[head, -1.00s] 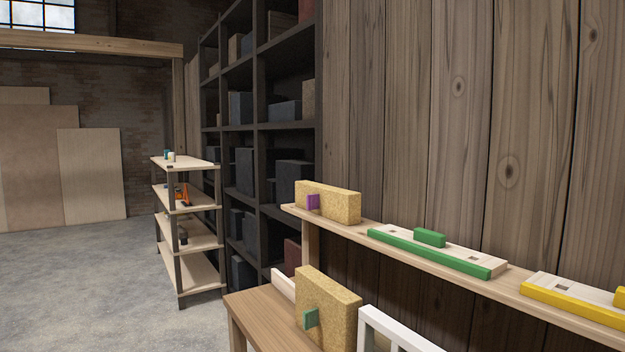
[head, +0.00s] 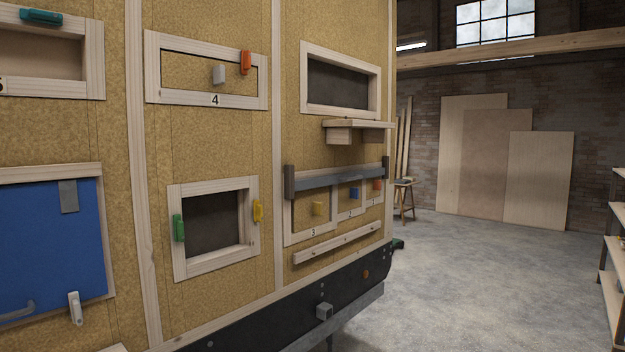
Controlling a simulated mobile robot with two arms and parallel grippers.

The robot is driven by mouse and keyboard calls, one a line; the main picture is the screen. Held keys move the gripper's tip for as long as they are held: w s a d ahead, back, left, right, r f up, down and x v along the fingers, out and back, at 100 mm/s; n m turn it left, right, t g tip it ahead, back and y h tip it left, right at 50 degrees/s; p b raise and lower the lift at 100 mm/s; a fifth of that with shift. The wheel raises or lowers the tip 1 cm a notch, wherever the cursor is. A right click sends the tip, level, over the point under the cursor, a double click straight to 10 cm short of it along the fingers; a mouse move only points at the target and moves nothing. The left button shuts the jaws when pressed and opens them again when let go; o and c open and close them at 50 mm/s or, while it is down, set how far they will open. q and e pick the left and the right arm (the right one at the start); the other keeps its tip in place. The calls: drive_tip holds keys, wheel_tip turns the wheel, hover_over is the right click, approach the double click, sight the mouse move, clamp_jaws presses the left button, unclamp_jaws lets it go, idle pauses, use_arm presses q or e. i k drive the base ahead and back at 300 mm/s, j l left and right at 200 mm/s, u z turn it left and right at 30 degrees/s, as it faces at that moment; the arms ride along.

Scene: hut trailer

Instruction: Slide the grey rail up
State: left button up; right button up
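The grey rail (head: 337,178) is a long horizontal bar on the trailer's cork-coloured side wall, at the right of the wall in the head view. It lies across the top of a light wood frame with three small numbered panels, which carry a yellow knob (head: 317,209), a blue knob (head: 354,193) and an orange knob (head: 377,184). A dark upright bracket (head: 290,182) stands at the rail's left end and another (head: 385,167) at its right end. Neither of my grippers shows in the head view.
A small wood shelf (head: 358,125) juts out above the rail, and a wood ledge (head: 338,244) runs below the panels. A dark chassis beam (head: 300,300) sits under the wall. Open concrete floor (head: 480,290) lies to the right, with a shelf rack (head: 612,255) at the edge.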

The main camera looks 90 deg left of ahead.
sight(312, 182)
drive_tip(key=u, duration=2.45)
drive_tip(key=i+u, duration=0.15)
drive_tip(key=i+l, duration=0.25)
drive_tip(key=i, duration=0.35)
drive_tip(key=i+l+z, duration=0.15)
drive_tip(key=i+l, duration=0.15)
drive_tip(key=i, duration=0.35)
drive_tip(key=i+l, duration=0.2)
drive_tip(key=i, duration=0.45)
drive_tip(key=i+l+z, duration=0.15)
drive_tip(key=i, duration=0.45)
drive_tip(key=i+l, duration=0.15)
drive_tip(key=i, duration=0.5)
drive_tip(key=l+z, duration=0.05)
